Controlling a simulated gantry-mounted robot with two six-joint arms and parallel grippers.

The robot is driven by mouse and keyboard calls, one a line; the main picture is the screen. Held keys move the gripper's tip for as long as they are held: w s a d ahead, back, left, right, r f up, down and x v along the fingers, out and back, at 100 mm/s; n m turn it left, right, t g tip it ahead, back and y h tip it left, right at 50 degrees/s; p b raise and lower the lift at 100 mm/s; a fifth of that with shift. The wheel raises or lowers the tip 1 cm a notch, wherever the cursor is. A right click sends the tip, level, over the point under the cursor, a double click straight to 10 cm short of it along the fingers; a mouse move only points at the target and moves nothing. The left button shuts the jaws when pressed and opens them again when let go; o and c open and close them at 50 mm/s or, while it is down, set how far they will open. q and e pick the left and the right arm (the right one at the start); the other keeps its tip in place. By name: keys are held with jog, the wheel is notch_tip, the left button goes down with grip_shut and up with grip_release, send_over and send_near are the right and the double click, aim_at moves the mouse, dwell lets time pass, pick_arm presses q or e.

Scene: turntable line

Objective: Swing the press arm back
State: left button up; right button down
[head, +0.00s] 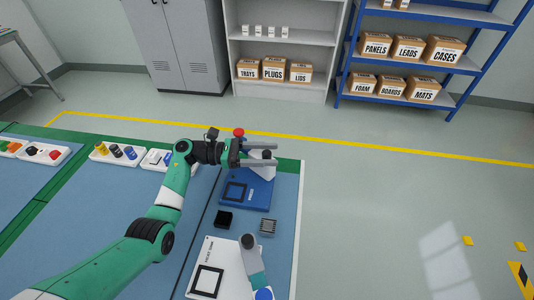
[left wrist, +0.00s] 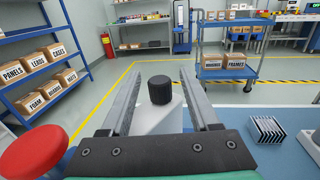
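The blue press base (head: 236,203), with a black square outline on it, lies on the blue work table. A white press arm (head: 263,172) shows at its back, partly hidden under my left gripper. In the left wrist view the pale press arm (left wrist: 158,121) carries a black knob (left wrist: 160,90). A red knob (head: 239,132) stands beside the gripper; it also shows in the left wrist view (left wrist: 33,153). My left gripper (head: 275,154) is open, its fingers on either side of the black knob with gaps visible. My right gripper is not in view.
A black block (head: 223,219) and a finned grey block (head: 268,227) sit in front of the press. A white plate (head: 207,252) and a grey, blue-tipped part (head: 252,262) are nearer. White trays (head: 119,153) line the left back.

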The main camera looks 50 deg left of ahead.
pick_arm(q)
jog(key=p+v, duration=0.1)
jog(key=v, duration=1)
jog(key=shift+s+a, duration=0.2)
jog(key=shift+a, duration=0.05)
